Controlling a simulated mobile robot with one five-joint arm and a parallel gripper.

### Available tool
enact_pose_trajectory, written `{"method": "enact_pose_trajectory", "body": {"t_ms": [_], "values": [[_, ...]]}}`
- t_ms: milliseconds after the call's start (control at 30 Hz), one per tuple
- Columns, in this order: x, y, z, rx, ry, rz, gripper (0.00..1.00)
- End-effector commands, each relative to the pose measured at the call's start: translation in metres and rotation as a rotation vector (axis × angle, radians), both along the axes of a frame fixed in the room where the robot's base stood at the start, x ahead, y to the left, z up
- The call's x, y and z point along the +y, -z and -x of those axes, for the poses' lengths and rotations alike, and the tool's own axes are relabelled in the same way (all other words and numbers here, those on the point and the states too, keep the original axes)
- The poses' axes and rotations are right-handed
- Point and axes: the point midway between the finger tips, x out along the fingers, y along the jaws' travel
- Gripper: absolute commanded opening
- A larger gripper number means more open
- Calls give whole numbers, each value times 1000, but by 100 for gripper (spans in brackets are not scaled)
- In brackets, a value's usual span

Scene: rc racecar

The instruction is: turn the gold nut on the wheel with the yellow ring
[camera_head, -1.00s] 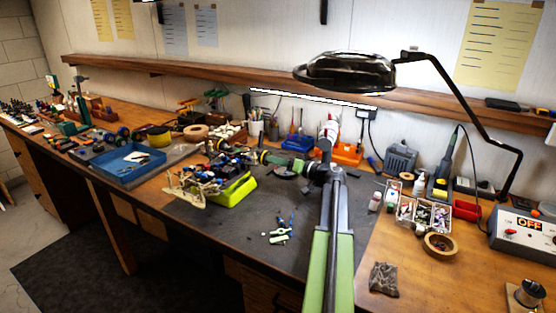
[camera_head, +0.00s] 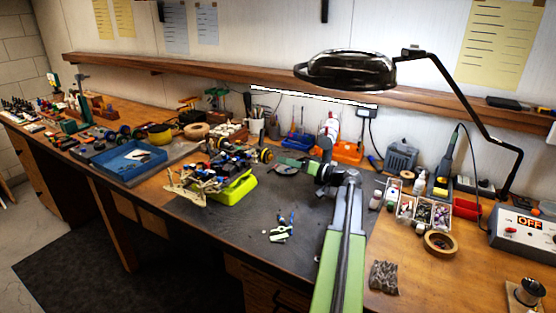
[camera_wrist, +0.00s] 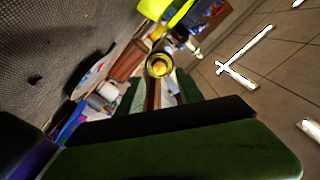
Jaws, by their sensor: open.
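The racecar (camera_head: 232,162) sits on a bright yellow-green stand (camera_head: 236,187) on the dark mat. The wheel with the yellow ring (camera_head: 265,155) faces right, toward my arm. In the wrist view this wheel (camera_wrist: 159,65) is small, with the gold nut (camera_wrist: 158,64) at its centre. My gripper (camera_head: 297,164) is to the right of the wheel, apart from it. In the wrist view its two green fingers are spread, and the wheel shows ahead of the gap between their tips (camera_wrist: 157,88). Nothing is held. The nut is too small to make out in the head view.
A blue tray (camera_head: 128,160) lies to the left. Small loose parts (camera_head: 279,231) lie on the mat in front. A lamp (camera_head: 346,72) hangs over the bench. Bottles, boxes of parts and a tape roll (camera_head: 439,243) stand to the right of my arm.

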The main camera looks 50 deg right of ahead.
Motion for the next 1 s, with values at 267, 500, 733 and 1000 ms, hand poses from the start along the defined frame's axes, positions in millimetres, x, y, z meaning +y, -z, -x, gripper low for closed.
{"method": "enact_pose_trajectory", "body": {"t_ms": [267, 500, 733, 1000], "values": [[-20, 0, 76, 0, 4, 0, 43], [-28, 0, 111, 0, 0, 0, 43], [-30, 0, 115, -1, -1, 0, 43], [-29, 0, 115, 0, 0, 0, 43]]}}
